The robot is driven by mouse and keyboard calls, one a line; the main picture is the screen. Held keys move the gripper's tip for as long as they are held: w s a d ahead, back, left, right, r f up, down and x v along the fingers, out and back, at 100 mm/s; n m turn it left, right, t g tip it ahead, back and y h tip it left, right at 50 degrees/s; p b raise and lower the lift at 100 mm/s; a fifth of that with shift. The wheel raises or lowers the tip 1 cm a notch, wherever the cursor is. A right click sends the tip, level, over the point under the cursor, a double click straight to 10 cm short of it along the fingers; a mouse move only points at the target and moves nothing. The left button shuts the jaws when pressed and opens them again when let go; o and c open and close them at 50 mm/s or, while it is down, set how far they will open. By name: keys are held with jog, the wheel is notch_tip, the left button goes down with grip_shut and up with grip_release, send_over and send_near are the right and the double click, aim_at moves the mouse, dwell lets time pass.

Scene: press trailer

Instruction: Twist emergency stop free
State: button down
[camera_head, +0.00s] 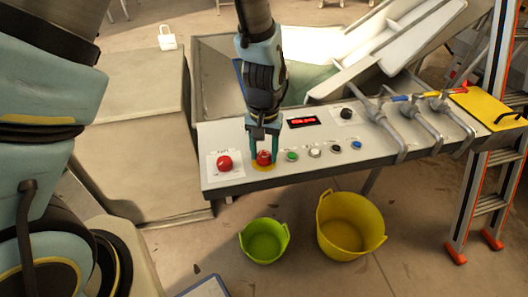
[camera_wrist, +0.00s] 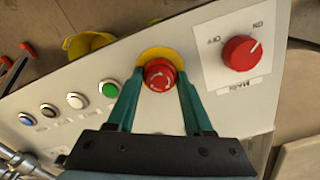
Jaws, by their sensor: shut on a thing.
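The emergency stop is a red mushroom button (camera_head: 264,157) on a yellow disc, set in the sloped white control panel (camera_head: 237,179). It also shows in the wrist view (camera_wrist: 159,74), with pale arrow marks on its face. My gripper (camera_head: 264,150) comes down on it from above. In the wrist view its two green fingers (camera_wrist: 159,82) stand one on each side of the red button, shut on it. The button's lower sides are partly hidden by the fingers.
A red rotary switch (camera_head: 224,163) sits left of the stop. A green button (camera_head: 292,156) and several other buttons line up to the right. Pipes with levers (camera_head: 388,125) cross the panel's right side. Green (camera_head: 264,241) and yellow (camera_head: 350,226) buckets stand on the floor in front.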

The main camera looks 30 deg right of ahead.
aim_at(264, 154)
dwell(0.4)
jog(key=shift+c, duration=1.5)
grip_release()
jog(key=shift+r, duration=0.15)
notch_tip(264, 154, up, 11)
jog(key=b, duration=0.1)
jog(key=shift+f, duration=0.2)
